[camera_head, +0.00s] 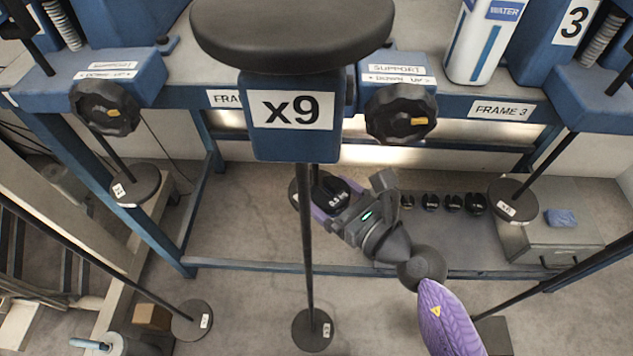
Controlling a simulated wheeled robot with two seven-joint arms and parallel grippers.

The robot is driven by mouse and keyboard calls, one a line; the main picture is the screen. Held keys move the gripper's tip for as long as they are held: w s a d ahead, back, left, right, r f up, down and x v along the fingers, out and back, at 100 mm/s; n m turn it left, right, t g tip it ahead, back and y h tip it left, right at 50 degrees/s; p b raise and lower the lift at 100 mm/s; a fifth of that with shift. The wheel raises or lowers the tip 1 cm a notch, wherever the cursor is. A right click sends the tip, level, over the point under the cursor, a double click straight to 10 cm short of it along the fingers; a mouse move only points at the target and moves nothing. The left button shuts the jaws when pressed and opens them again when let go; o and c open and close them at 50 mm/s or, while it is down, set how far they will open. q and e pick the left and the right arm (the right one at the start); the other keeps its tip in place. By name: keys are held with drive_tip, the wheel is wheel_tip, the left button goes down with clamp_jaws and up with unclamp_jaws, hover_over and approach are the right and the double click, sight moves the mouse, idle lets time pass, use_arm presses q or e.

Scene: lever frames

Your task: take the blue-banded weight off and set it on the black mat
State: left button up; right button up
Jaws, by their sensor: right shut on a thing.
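My right gripper (338,200) reaches in from the lower right and is shut on a dark weight (333,190) with a white mass label. No blue band can be made out on this weight; the fingers cover part of it. A round hanger plate (297,193) shows just left of the gripper, partly hidden by the gripper and a rod. I cannot tell whether the weight touches it. A dark flat patch (496,336) at the lower right, partly behind my purple arm, may be the black mat. My left gripper is out of view.
Several dark weights (452,202) stand in a row on a grey shelf (455,240). A thin vertical rod (307,250) hangs close left of the gripper, under the x9 block (291,115). Other hanger plates (137,186) and (513,200) hang at both sides. A blue cloth (560,217) lies right.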

sight(344, 208)
drive_tip(key=shift+v, duration=1.55)
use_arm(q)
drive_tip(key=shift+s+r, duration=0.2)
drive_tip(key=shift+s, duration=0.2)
use_arm(e)
drive_tip(key=shift+f, duration=0.1)
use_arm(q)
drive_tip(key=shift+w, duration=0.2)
